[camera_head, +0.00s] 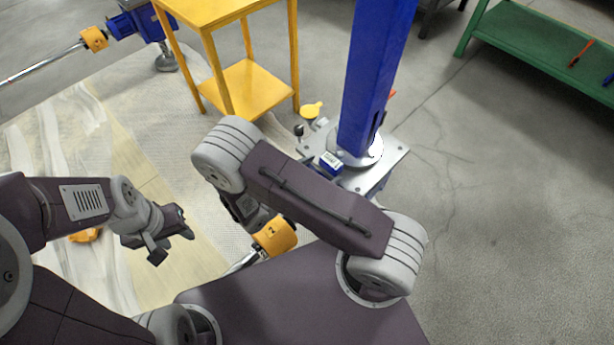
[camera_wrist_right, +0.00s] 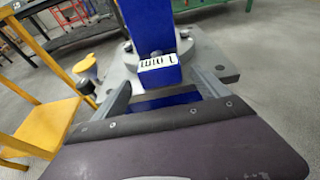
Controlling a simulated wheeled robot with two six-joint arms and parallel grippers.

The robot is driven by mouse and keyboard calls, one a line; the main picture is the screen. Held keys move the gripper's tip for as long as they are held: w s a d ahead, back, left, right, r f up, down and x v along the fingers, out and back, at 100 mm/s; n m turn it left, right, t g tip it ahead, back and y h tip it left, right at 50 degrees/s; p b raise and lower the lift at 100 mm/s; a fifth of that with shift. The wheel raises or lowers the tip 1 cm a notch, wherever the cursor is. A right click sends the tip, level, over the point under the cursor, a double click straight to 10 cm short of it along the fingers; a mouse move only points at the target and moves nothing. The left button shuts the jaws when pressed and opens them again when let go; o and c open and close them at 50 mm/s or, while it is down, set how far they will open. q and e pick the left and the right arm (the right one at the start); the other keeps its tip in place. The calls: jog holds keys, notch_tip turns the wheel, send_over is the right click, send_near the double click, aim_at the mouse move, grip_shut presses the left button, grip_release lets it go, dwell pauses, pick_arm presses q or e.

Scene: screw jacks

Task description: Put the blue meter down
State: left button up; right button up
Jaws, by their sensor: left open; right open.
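The blue meter (camera_head: 331,162) is a small blue box with a white display face. It sits on the grey base plate (camera_head: 391,155) at the foot of the blue column (camera_head: 374,75). In the right wrist view the meter (camera_wrist_right: 158,75) appears ahead of my right gripper (camera_wrist_right: 162,84), between the lines of its spread fingers. The right gripper is open, and I cannot tell whether a finger touches the meter. In the head view my right arm hides that gripper. My left gripper (camera_head: 172,243) is open and empty, over the pale floor at left.
A yellow table (camera_head: 250,90) with a low shelf stands left of the column. A yellow knob piece (camera_head: 311,110) and a small black-topped lever (camera_head: 299,131) are by the plate. A green bench (camera_head: 535,40) is at upper right. Grey floor on the right is clear.

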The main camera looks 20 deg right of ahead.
jog(key=p+v, duration=0.2)
jog(key=v, duration=0.8)
jog(key=s+d+r+m+g+y, duration=0.3)
jog(key=s+d+m+g+y, duration=0.35)
jog(key=m, duration=0.65)
notch_tip(320, 180, up, 34)
jog(key=w+a+m+t+y+p, duration=0.1)
jog(key=m+y+p, duration=0.6)
jog(key=p, duration=2.3)
jog(key=shift+w+m+t, duration=0.45)
jog(key=shift+w+m, duration=0.35)
jog(key=shift+m, duration=0.5)
